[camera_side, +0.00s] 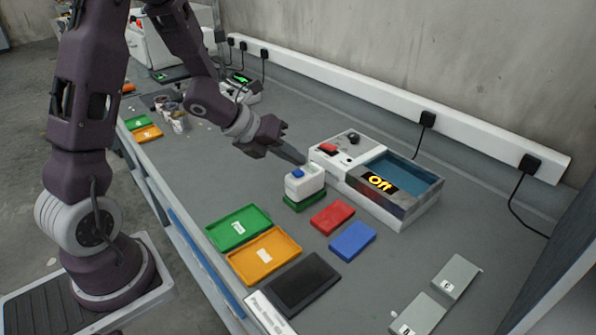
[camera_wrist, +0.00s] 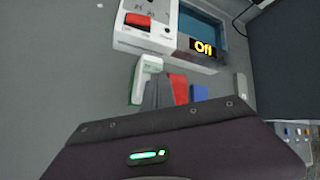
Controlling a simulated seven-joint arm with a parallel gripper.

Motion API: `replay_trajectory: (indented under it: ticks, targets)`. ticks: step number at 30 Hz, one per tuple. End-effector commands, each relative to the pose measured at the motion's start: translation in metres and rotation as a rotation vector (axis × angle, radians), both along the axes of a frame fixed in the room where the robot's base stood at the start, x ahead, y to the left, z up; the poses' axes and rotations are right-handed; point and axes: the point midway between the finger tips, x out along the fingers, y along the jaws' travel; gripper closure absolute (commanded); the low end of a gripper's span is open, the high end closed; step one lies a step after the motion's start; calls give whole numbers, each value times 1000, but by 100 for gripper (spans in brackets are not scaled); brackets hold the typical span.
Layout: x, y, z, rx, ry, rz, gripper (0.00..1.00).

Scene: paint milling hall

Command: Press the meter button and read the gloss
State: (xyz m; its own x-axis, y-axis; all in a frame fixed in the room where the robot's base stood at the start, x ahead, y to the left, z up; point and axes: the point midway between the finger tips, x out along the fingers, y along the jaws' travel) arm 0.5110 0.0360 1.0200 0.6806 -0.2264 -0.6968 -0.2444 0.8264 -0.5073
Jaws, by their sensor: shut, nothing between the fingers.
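A small white box with a blue button on top (camera_side: 304,181), which looks like the gloss meter, sits on a green panel (camera_side: 291,204) on the bench. The white box also shows in the wrist view (camera_wrist: 151,65), partly behind my fingers, its blue button hidden there. My gripper (camera_side: 299,158) is shut and empty, its fingertips just above and behind the box in the side view, apparently apart from it. The fingers also show in the wrist view (camera_wrist: 160,92). I cannot read any gloss value on the box.
Behind stands a white machine (camera_side: 327,163) with a red switch, a blue basin and a display reading "Off" (camera_side: 379,183). Red (camera_side: 332,217) and blue panels (camera_side: 352,240), green (camera_side: 238,228) and orange trays (camera_side: 264,257) and a black pad (camera_side: 303,285) lie in front.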

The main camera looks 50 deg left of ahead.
Motion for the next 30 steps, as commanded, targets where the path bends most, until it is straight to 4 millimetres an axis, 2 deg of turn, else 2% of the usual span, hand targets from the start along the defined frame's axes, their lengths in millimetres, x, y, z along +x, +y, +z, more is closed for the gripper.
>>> replay_trajectory:
  ticks: [14, 30]
  targets:
    - [0, 0, 0, 0, 0, 0, 100]
    - [0, 0, -9, 0, 0, 0, 100]
